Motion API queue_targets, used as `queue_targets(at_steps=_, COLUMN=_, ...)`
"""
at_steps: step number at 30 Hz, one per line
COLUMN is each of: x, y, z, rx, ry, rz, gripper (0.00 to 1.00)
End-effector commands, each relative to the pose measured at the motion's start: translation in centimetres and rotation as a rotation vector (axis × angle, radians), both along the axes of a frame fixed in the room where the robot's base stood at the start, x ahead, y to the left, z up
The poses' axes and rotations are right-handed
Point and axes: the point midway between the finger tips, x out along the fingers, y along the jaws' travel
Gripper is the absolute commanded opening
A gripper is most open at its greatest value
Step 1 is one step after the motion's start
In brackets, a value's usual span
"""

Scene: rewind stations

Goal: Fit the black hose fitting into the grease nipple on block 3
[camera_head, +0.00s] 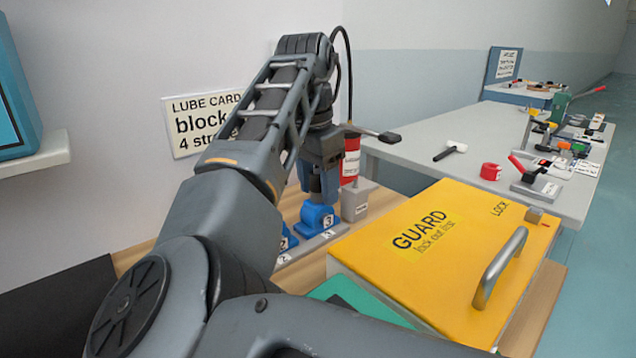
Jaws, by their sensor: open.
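Block 3 (318,216) is a blue bearing block with a "3" label, on a grey rail on the wooden bench. My gripper (320,192) points down just above block 3, with its jaws open. The grease nipple is hidden by the gripper. A thin black hose (349,62) arches up behind my wrist and down towards a red grease pump (351,158) on a grey base. The hose's far end is hidden behind my arm. I cannot tell whether the black fitting is between the jaws or on the nipple.
Block 2 (287,239) is mostly hidden by my arm. A yellow guard box (385,270) with a grey handle stands right of the blocks. The pump's black lever (388,137) sticks out right. A lube card (190,130) hangs behind. A grey table (415,155) with tools stands farther right.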

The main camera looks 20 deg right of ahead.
Motion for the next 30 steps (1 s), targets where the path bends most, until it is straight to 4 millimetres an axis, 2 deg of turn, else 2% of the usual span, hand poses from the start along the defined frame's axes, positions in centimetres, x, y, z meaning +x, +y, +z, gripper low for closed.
queue_targets(at_steps=8, x=0.0, y=0.0, z=0.6, rx=0.001, ry=-0.002, rz=0.000, gripper=0.54)
queue_targets(at_steps=14, x=-0.1, y=0.3, z=3.8, rx=0.000, ry=-0.002, rz=-0.001, gripper=0.54)
queue_targets(at_steps=21, x=-0.2, y=1.1, z=8.9, rx=0.003, ry=-0.003, rz=0.001, gripper=0.54)
queue_targets(at_steps=25, x=-0.3, y=1.3, z=10.8, rx=0.002, ry=-0.002, rz=0.000, gripper=0.54)
queue_targets(at_steps=30, x=-0.4, y=1.4, z=12.0, rx=0.000, ry=-0.001, rz=0.000, gripper=0.54)
